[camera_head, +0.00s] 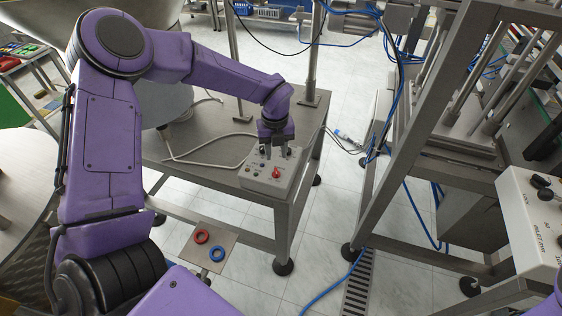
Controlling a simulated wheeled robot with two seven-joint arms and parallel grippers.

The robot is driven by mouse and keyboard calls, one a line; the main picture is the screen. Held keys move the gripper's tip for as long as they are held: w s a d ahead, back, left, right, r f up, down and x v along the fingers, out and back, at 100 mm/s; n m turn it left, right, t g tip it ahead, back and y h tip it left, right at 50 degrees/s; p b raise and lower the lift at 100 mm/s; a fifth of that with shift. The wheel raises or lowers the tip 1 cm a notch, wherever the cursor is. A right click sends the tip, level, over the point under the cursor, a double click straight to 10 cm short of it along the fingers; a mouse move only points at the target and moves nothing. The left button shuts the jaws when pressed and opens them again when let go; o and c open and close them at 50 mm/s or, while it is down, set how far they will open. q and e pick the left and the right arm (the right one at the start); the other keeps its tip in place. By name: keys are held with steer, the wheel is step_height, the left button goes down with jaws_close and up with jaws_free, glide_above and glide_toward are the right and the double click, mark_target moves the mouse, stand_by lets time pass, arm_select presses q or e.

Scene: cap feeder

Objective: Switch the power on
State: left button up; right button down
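A light grey control box (262,184) sits on the near right corner of a metal table. Its top carries a red knob (277,173), a small red spot and some dark controls. My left gripper (277,154) points down over the back part of this box, with its fingers spread apart and nothing seen between them. The fingertips are at or just above the box top; I cannot tell if they touch a control. My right gripper is not in view; a purple arm link shows at the bottom edge.
The metal table (208,172) has bare room left of the box, with a pale cable on it. A small plate holds a red ring (201,237) and a blue ring (217,254). A metal frame (375,190) and a second control box (530,215) stand right.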

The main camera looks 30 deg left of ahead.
mark_target(276, 171)
arm_select(q)
steer(key=f, duration=0.1)
steer(key=s+f, duration=0.1)
steer(key=f, duration=0.1)
steer(key=shift+f+p, duration=0.25)
steer(key=shift+p, duration=0.15)
steer(key=f, duration=0.2)
steer(key=w+f, duration=0.1)
steer(key=f, duration=0.1)
steer(key=shift+w, duration=0.15)
steer(key=shift+s, duration=0.3)
steer(key=shift+w, duration=0.1)
jaws_close()
